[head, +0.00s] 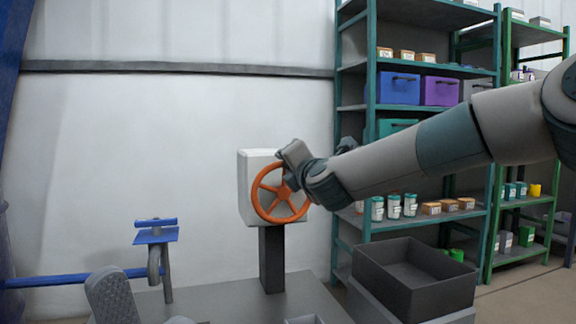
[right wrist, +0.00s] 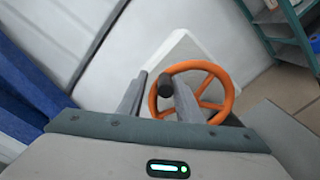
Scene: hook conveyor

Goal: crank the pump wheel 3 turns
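The pump wheel (head: 258,204) is an orange spoked wheel on the front of a white box on a dark post. In the right wrist view the wheel (right wrist: 229,92) shows with a dark round crank knob (right wrist: 166,89). My right gripper (head: 293,163) is at the wheel's upper right rim in the head view. In the right wrist view its fingers (right wrist: 160,76) are apart, with the knob between them and a gap at the left finger. A grey textured part (head: 113,296) at the lower left looks like a finger of my left gripper; its opening is unclear.
A blue-topped stand (head: 157,236) with a hanging hook is left of the wheel. A dark open bin (head: 388,287) stands at the lower right. Green shelves (head: 368,120) with boxes and jars fill the right side.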

